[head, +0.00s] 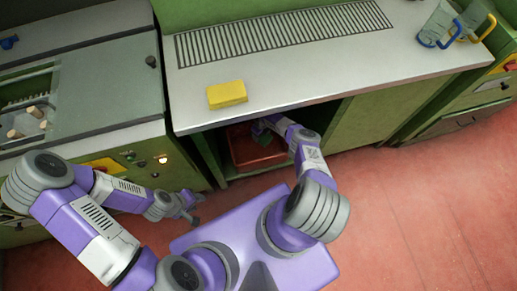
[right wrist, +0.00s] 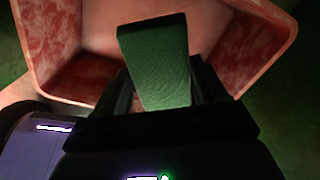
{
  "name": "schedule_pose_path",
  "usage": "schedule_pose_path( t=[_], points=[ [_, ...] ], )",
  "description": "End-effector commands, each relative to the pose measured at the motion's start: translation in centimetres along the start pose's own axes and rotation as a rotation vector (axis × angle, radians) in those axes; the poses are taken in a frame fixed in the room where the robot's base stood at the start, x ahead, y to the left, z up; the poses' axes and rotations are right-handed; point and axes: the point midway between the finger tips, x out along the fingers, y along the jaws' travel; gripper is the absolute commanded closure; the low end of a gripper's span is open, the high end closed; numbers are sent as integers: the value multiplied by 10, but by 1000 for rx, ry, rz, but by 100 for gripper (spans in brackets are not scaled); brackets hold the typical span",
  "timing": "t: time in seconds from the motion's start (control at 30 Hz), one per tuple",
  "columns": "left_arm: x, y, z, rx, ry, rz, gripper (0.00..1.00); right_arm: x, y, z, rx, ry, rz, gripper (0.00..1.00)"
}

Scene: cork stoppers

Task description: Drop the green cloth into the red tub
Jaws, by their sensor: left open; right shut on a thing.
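The red tub (head: 239,151) stands in the open space under the counter. In the right wrist view the tub (right wrist: 60,50) opens below and beyond my right gripper (right wrist: 160,98). That gripper is shut on the green cloth (right wrist: 157,62), which sticks out from between the fingers over the tub's opening. In the head view my right gripper (head: 262,127) reaches in under the counter edge, and little of the cloth can be made out. My left gripper (head: 190,207) is open and empty, low in front of the left machine.
A yellow sponge (head: 227,94) lies on the counter (head: 300,77) above the tub. Clear jugs with blue and yellow handles (head: 437,28) stand at the far right. Corks (head: 34,112) lie in the left machine. The red floor is clear at right.

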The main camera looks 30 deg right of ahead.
Motion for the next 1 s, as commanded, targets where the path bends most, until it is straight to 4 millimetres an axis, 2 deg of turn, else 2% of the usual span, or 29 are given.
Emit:
schedule_pose_path(
  t=[0.03, 0.13, 0.5, 0.53, 0.7, 1.0],
  points=[
    [7, -2, 0, 0, 0, 0, 57, 6, 1, 0, 0, -1, 1, 63],
    [10, -4, -1, 0, 1, 0, 57, 9, 0, 0, 0, 0, 1, 63],
    [11, -4, -1, 0, 1, 0, 57, 10, 0, 0, 0, 0, 0, 63],
    [11, -4, -1, 0, 1, 0, 57, 10, 0, 0, 0, 0, 0, 26],
    [11, -4, -1, 0, 1, 0, 57, 10, 0, 0, 0, 0, 0, 0],
    [10, -4, -1, 0, 1, 0, 57, 8, 0, 0, 0, 1, 0, 0]
  ],
)
